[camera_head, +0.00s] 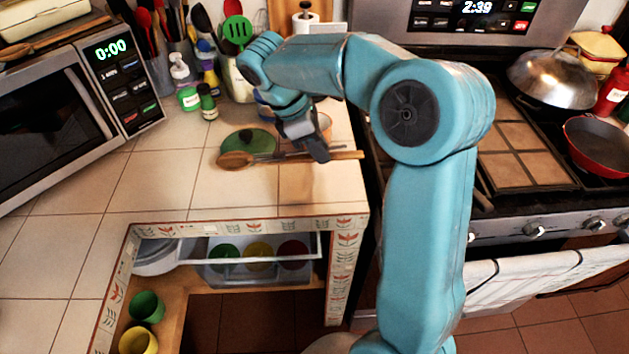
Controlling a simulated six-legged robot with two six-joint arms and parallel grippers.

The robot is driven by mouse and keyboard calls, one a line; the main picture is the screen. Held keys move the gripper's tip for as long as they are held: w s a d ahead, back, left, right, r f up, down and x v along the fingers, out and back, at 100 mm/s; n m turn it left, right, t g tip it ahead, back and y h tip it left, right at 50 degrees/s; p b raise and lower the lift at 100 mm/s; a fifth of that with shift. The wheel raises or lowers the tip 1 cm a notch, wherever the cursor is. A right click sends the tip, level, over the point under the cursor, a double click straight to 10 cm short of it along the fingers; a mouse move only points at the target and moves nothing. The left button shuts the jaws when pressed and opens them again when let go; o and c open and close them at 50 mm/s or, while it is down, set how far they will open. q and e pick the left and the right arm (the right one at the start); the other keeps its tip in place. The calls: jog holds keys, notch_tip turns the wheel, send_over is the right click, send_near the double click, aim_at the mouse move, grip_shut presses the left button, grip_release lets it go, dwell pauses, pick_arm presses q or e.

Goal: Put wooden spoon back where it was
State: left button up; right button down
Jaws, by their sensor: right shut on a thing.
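The wooden spoon (237,160) lies level just over or on the tiled counter, its bowl to the left and its handle running right to near the counter's right edge. My right gripper (318,152) is shut on the spoon's handle. I cannot tell whether the spoon touches the counter. A green lid (249,142) lies just behind the spoon's bowl. Part of a pot or bowl behind the gripper is mostly hidden by my right arm. My left gripper is not in view.
A microwave (65,105) stands at the left. Utensil holders and bottles (187,95) line the back of the counter. The stove (525,150) with a wok lid (553,77) and red pan (597,143) is at the right. An open shelf with cups (147,306) lies below. The front left counter is clear.

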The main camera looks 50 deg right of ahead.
notch_tip(320, 180, down, 8)
jog(key=shift+a+f+b, duration=0.1)
jog(key=shift+f+b, duration=0.05)
jog(key=shift+b, duration=0.15)
jog(key=shift+f, duration=0.5)
jog(key=c, duration=1)
grip_release()
jog(key=shift+f, duration=0.15)
